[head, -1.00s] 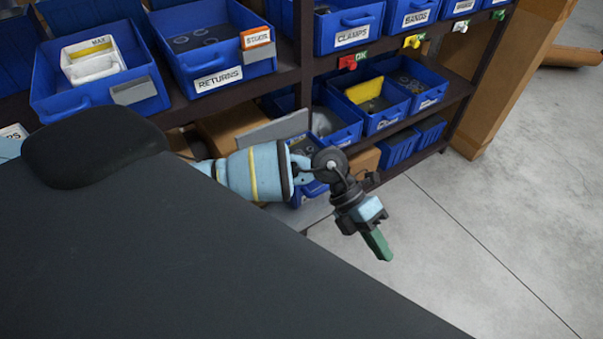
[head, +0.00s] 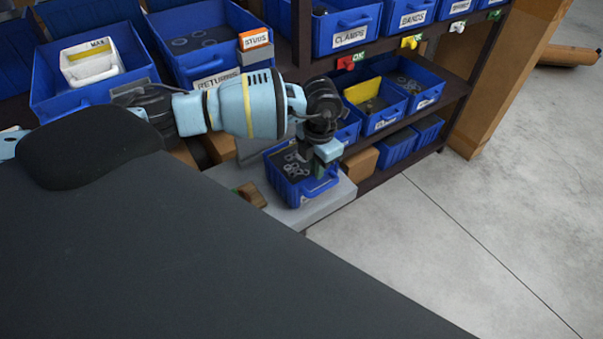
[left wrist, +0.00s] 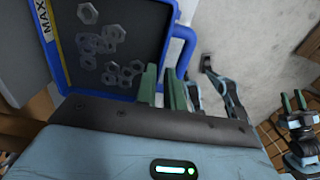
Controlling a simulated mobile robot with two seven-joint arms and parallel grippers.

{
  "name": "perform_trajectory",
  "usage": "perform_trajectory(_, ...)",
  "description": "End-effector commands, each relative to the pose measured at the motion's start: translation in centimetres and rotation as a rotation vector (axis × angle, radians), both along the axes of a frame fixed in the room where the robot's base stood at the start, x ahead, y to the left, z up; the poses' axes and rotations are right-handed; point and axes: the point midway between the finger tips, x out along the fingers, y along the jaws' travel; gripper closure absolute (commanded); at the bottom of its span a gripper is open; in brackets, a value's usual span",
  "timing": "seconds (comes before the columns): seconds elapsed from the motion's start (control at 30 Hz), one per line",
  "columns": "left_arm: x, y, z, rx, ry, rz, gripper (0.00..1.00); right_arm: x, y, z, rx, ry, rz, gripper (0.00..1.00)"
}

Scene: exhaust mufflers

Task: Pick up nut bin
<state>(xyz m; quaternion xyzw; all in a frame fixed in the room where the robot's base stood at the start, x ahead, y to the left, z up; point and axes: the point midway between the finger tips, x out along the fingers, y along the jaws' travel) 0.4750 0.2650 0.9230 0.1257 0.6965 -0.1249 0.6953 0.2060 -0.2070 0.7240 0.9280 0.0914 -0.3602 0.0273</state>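The nut bin is a small blue bin (head: 293,195) holding several grey nuts, on a light grey surface below the shelves. In the left wrist view the bin (left wrist: 98,93) shows its nuts, a yellow MAX strip and a blue handle. My left gripper (head: 320,170) points down at the bin's handle side. In the left wrist view its green fingertips (left wrist: 164,85) are apart, one on each side of the bin wall near the handle; I cannot tell whether they touch it. My right gripper (left wrist: 293,101) shows at the right there, its green fingers apart and empty.
A brown block (head: 251,195) lies left of the bin. Blue shelf bins labelled RETURNS (head: 190,62) and CLAMPS (head: 348,38) stand behind and above. A cardboard box (head: 361,163) sits right of the bin.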

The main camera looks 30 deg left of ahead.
Motion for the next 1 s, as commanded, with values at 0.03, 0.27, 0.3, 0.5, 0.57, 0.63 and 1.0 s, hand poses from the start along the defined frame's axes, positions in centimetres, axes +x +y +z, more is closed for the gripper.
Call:
perform_trajectory(0.03,0.0,0.0,-0.2,0.0,-0.001,0.0,0.9,0.0,0.0,0.0,0.001,0.0,-0.001,0.64)
perform_trajectory(0.27,0.0,0.0,-1.5,0.0,0.0,0.001,0.9,0.2,0.0,0.2,0.001,-0.004,-0.001,0.64)
perform_trajectory(0.3,0.0,0.1,-2.1,0.001,0.002,0.001,0.9,0.2,0.0,0.2,0.001,-0.006,0.0,0.64)
perform_trajectory(0.5,0.1,0.1,-4.7,-0.001,0.001,-0.001,0.9,0.1,0.1,0.2,0.001,-0.004,-0.001,0.64)
perform_trajectory(0.57,0.1,0.1,-5.2,0.0,0.001,-0.001,0.9,0.1,0.1,0.1,0.001,-0.003,-0.001,0.64)
perform_trajectory(0.63,0.1,0.1,-5.4,0.0,-0.001,-0.001,0.9,0.1,0.0,0.1,0.001,-0.003,-0.001,0.64)
perform_trajectory(1.0,0.1,0.1,-5.3,-0.002,-0.002,-0.001,1.0,0.1,0.1,0.1,0.001,-0.003,-0.001,0.64)
